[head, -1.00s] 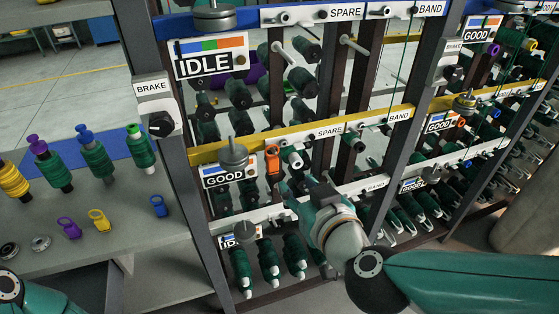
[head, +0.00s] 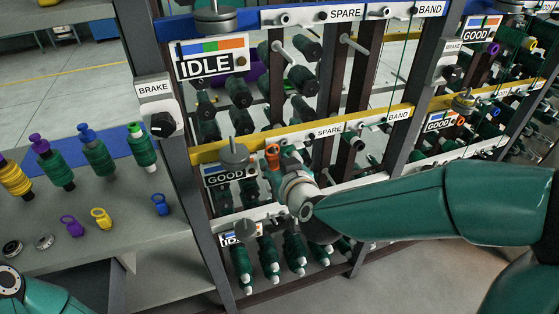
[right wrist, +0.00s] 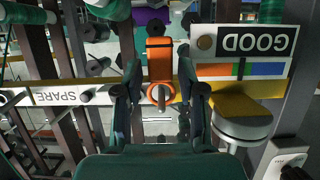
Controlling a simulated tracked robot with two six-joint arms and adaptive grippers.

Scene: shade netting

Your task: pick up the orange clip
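The orange clip (head: 272,154) hangs on the yellow rail beside the GOOD sign in the head view, partly covered by my right gripper (head: 280,167). In the right wrist view the orange clip (right wrist: 160,66) sits between the two fingers of my right gripper (right wrist: 160,72), its ring toward the palm, around a metal peg. The fingers are open, with a visible gap on each side of the clip. My left gripper is out of view; only part of my left arm shows at the lower left.
A GOOD sign (head: 225,173) and a grey weight (head: 233,153) are close beside the clip. SPARE pegs (head: 293,158) stick out to the right. Purple (head: 72,225), yellow (head: 101,218) and blue (head: 160,204) clips lie on the left table near thread spools. Rack posts stand around.

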